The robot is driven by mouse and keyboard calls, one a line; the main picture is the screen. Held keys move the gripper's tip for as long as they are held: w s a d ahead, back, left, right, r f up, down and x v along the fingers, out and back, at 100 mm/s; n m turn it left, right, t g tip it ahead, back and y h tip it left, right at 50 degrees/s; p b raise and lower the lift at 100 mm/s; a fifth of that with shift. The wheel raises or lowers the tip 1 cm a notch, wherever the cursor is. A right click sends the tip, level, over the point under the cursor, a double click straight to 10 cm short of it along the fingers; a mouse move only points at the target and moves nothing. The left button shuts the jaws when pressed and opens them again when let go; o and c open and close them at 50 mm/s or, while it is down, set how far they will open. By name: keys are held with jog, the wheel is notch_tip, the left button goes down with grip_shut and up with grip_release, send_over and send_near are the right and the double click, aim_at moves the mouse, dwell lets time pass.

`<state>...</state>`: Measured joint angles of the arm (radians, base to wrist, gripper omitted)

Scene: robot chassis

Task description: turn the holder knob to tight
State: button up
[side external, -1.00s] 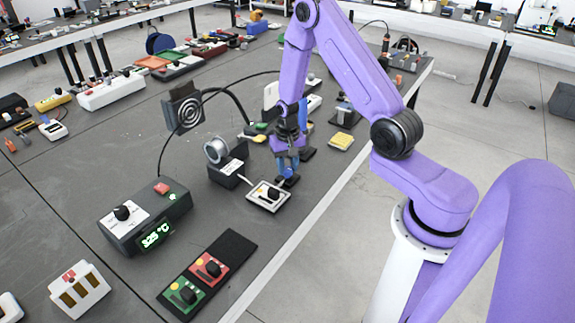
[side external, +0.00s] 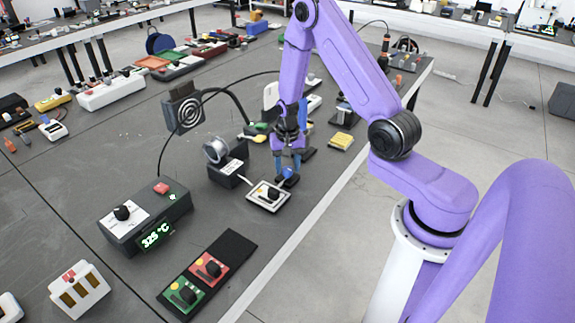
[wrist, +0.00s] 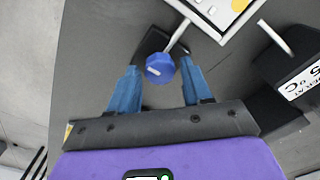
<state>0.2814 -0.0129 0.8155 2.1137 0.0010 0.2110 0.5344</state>
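The holder knob (wrist: 159,68) is blue with a short white mark on its face, at the end of a thin metal rod over a dark base. In the wrist view the mark lies nearly crosswise, toward the knob's left side. In the side view the knob is a small blue spot (side external: 289,174) beside the white-framed board (side external: 268,196) with a black dial. My gripper (wrist: 159,66) is open, with its two blue fingers on either side of the knob and a gap visible at each side. My gripper (side external: 287,168) also shows in the side view, low over the holder. Finger height is unclear.
A black stand with a wire spool (side external: 216,150) is left of the board. A temperature station (side external: 147,216) reads 325 °C. A black tray (side external: 228,252) holds red and green dial boxes. A yellow sponge (side external: 341,141) lies to the right, near the table edge.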

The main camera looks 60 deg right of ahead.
aim_at(287, 169)
dwell(0.3)
notch_tip(287, 169, up, 17)
jog(key=shift+r, duration=0.2)
dwell(0.5)
jog(key=shift+a, duration=0.1)
jog(key=s+a+r+n, duration=0.2)
jog(key=s+a+n, duration=0.25)
jog(key=a, duration=0.25)
jog(key=s+a+r+n, duration=0.2)
jog(key=s+a+n, duration=0.2)
jog(key=a+n, duration=0.25)
jog(key=s+a+n, duration=0.1)
jog(key=s+n, duration=0.2)
jog(key=s, duration=0.3)
jog(key=s+a+r+n, duration=0.1)
jog(key=s+n, duration=0.3)
jog(key=s, duration=0.2)
jog(key=s+a+n, duration=0.1)
jog(key=s+n, duration=0.2)
jog(key=s, duration=0.3)
jog(key=shift+s+a+r+n, duration=0.15)
jog(key=shift+a+n, duration=0.15)
jog(key=shift+n, duration=0.1)
